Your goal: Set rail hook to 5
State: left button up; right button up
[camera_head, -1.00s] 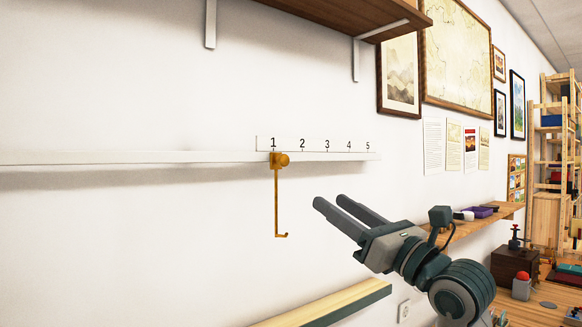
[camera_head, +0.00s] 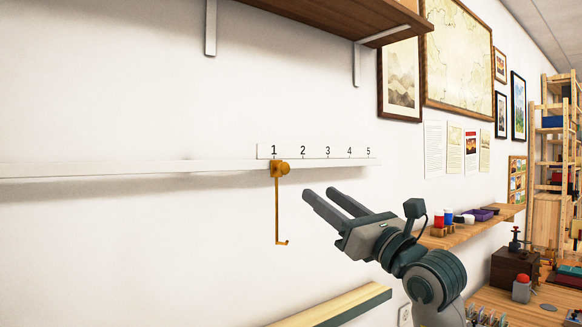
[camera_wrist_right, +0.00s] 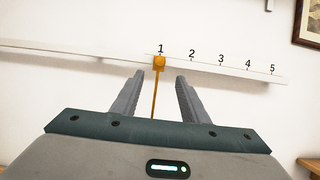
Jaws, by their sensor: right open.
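The orange rail hook (camera_head: 277,205) hangs from the white rail (camera_head: 130,168), with its slider knob (camera_head: 280,169) under the number 1 of the scale (camera_head: 327,152), which runs from 1 to 5. My right gripper (camera_head: 326,198) is open and empty, to the right of the hook's rod and a little below the rail, apart from the hook. In the right wrist view the hook's knob (camera_wrist_right: 159,63) shows ahead, between and beyond the two open fingers (camera_wrist_right: 157,92). My left gripper is not in view.
A brown shelf (camera_head: 330,18) on metal brackets is above the rail. A wooden ledge (camera_head: 335,308) is below. Framed prints (camera_head: 458,55) hang at the right, above a small shelf (camera_head: 465,232) with jars. The wall around the hook is clear.

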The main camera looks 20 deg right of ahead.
aim_at(286, 169)
jog(key=p+x, duration=0.5)
jog(key=x, duration=0.6)
jog(key=shift+r, duration=0.25)
jog(key=shift+w+a, duration=0.25)
jog(key=shift+w, duration=0.25)
grip_shut()
